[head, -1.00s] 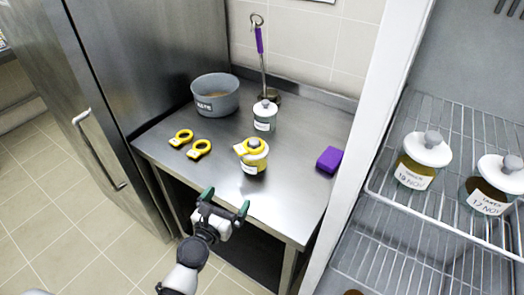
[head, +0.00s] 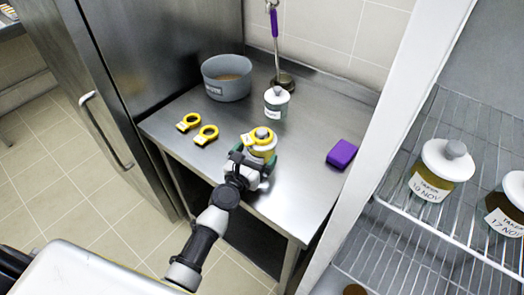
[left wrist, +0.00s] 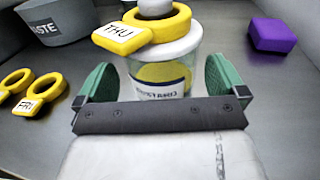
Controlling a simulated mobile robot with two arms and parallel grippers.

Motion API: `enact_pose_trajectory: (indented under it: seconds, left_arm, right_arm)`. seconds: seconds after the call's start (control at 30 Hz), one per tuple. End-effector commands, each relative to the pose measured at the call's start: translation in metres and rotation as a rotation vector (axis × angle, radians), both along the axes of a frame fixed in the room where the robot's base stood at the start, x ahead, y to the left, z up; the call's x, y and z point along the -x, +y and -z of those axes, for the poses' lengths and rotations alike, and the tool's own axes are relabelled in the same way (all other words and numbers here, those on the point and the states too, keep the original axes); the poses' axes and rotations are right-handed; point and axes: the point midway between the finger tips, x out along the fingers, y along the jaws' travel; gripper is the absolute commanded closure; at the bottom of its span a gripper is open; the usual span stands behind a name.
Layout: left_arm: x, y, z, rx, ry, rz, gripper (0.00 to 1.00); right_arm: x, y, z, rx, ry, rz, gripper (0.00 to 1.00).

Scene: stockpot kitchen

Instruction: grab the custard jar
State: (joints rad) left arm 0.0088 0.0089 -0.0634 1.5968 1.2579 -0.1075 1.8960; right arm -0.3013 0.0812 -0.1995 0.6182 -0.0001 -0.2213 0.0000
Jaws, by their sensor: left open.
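The custard jar (left wrist: 162,78) is a clear jar with yellow contents, a white lid and a label that appears mirrored in the left wrist view. A yellow ring tag marked THU (left wrist: 125,36) sits around its lid knob. In the head view the jar (head: 262,150) stands on the steel table near its front, partly hidden by my gripper. My left gripper (left wrist: 158,85) is open, with its green fingers on either side of the jar. My right gripper is not in view.
Two yellow ring tags (head: 206,134) lie left of the jar. Behind are a grey pot (head: 227,79) and another white-lidded jar (head: 276,103). A purple block (head: 341,153) lies at right. Open fridge shelves with jars (head: 441,169) stand further right.

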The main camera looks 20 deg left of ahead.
Motion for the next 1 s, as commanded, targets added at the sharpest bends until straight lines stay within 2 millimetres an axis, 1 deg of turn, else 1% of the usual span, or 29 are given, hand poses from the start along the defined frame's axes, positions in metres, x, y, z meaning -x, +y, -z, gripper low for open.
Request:
enact_pose_trajectory:
  seconds: [0.03,0.1,0.2,0.3,0.47,0.5,0.57,0.8,0.83,1.0]
  left_arm:
    - [-0.009,-0.003,-0.002,-0.002,-0.001,0.002,0.0]
    - [-0.019,-0.005,-0.001,-0.002,-0.001,0.002,0.0]
    - [-0.029,-0.006,-0.001,-0.001,-0.001,0.001,0.0]
    - [-0.032,-0.007,0.0,-0.001,0.0,0.001,0.0]
    - [-0.032,-0.007,0.0,-0.001,0.0,0.001,0.0]
    - [-0.032,-0.007,0.0,-0.001,0.0,0.001,0.03]
    - [-0.032,-0.007,0.0,-0.001,0.0,0.001,0.12]
    - [-0.032,-0.007,0.0,-0.001,0.0,0.001,0.49]
    - [-0.032,-0.007,0.0,-0.001,0.0,0.001,0.53]
    - [-0.032,-0.007,-0.002,0.0,-0.003,0.0,0.53]
  right_arm:
    - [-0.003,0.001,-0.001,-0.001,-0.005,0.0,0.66]
    - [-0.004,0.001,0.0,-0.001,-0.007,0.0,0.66]
    - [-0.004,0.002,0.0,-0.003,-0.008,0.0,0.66]
    - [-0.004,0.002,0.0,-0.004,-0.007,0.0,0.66]
    - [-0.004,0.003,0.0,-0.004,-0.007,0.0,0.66]
    - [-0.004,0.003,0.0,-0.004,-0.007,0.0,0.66]
    - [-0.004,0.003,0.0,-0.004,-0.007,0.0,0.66]
    - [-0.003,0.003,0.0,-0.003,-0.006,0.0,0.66]
    - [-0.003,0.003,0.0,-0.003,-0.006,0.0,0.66]
    - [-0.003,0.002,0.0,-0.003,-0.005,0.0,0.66]
